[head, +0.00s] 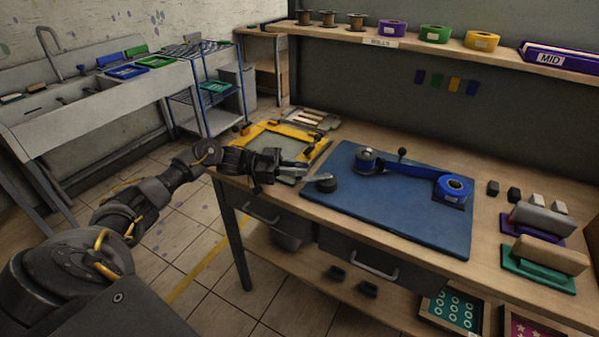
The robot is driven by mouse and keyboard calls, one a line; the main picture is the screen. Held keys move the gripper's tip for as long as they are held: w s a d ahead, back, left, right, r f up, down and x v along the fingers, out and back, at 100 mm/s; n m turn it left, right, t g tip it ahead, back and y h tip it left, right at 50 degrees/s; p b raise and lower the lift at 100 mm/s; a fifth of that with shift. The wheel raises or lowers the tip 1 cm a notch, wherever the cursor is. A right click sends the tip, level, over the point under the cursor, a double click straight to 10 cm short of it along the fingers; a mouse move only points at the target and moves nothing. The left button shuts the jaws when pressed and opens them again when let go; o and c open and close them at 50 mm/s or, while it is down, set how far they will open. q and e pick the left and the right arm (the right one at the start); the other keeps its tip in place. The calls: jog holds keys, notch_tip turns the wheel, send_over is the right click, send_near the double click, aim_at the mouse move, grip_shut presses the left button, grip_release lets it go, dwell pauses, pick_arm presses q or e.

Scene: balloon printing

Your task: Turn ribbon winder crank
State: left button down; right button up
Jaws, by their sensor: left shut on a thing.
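The ribbon winder (367,160) stands at the back left of a blue mat on the workbench. Blue ribbon (412,171) runs from it to a blue ribbon roll (454,188) at the right of the mat. A small dark knob on a post (402,154) rises behind the ribbon; I cannot tell whether it is the crank. My left gripper (307,175) is at the mat's left edge, in front of and left of the winder and apart from it. It is shut on a thin grey piece (319,176), close to a short dark round piece (327,183). My right gripper does not show.
The blue mat (400,218) is clear at its front. A yellow frame (268,132) lies left of it. A shelf (455,47) with spools and rolls runs above. Open boxes (452,310) sit below the bench.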

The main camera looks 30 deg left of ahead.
pick_arm(q)
jog(key=shift+w+r, duration=0.1)
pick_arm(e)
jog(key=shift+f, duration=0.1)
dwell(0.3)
pick_arm(q)
jog(key=c, duration=1.3)
grip_release()
jog(key=shift+w+d, duration=0.1)
jog(key=b+v, duration=0.1)
jog(key=v, duration=0.3)
jog(key=b+v, duration=0.1)
jog(key=v, duration=0.1)
jog(key=shift+a+f+b, duration=0.3)
jog(key=shift+a+b, duration=0.05)
jog(key=shift+a, duration=0.05)
jog(key=b+v, duration=0.1)
jog(key=v, duration=0.2)
jog(key=shift+s+a+r, duration=0.15)
jog(key=shift+s+a, duration=0.05)
jog(key=shift+s, duration=0.05)
jog(key=shift+s+a, duration=0.1)
jog(key=shift+a, duration=0.1)
jog(key=shift+a+r, duration=0.1)
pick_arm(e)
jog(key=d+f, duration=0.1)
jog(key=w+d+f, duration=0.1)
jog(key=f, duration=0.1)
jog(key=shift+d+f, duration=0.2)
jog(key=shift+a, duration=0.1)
